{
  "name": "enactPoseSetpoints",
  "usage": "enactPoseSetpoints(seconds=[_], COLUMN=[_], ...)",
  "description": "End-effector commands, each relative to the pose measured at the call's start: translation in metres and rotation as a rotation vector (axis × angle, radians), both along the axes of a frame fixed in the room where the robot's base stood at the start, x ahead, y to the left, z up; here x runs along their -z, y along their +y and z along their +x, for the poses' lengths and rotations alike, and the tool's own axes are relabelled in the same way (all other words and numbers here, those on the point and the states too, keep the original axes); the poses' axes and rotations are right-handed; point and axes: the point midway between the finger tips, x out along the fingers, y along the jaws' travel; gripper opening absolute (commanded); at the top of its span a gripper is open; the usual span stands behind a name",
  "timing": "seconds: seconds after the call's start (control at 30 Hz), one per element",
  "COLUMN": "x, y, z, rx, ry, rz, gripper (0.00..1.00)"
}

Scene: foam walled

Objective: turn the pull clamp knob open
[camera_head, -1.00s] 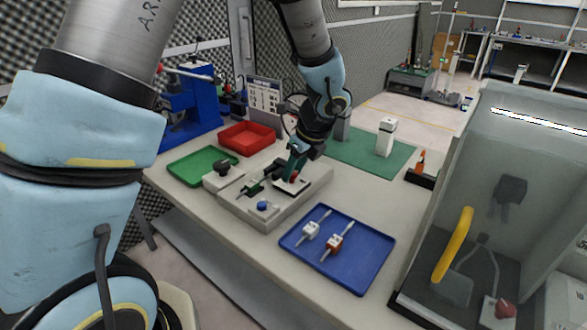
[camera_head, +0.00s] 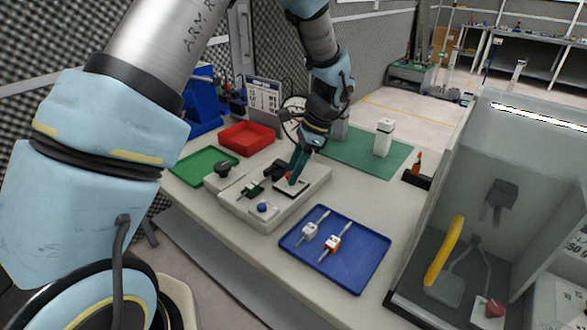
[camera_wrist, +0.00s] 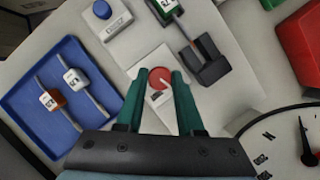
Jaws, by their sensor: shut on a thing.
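A red round knob (camera_wrist: 158,78) with a white pointer sits on a light panel in the wrist view. In the head view my gripper (camera_head: 291,180) reaches down to the fixture from above and covers part of the knob. A green block (camera_wrist: 166,8) with a dark rod lies beside the knob, the rod running into a black clamp (camera_wrist: 207,67).
A blue button (camera_head: 263,208) is on the fixture's near end. A blue tray (camera_head: 349,276) with white and orange pieces lies to the right. Green (camera_head: 199,164) and red (camera_head: 246,136) trays stand left. A glass-walled cabinet (camera_head: 480,190) stands right.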

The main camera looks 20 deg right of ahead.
Motion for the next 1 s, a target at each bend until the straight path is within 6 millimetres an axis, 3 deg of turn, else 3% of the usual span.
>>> enactPoseSetpoints(seconds=[0.5, 1.0], x=[-0.0004, -0.0004], y=[0.0000, -0.0003], z=[0.0031, 0.0033], rx=[-0.398, -0.513], ry=[-0.001, -0.001], rz=[0.000, -0.002], gripper=[0.00, 0.00])
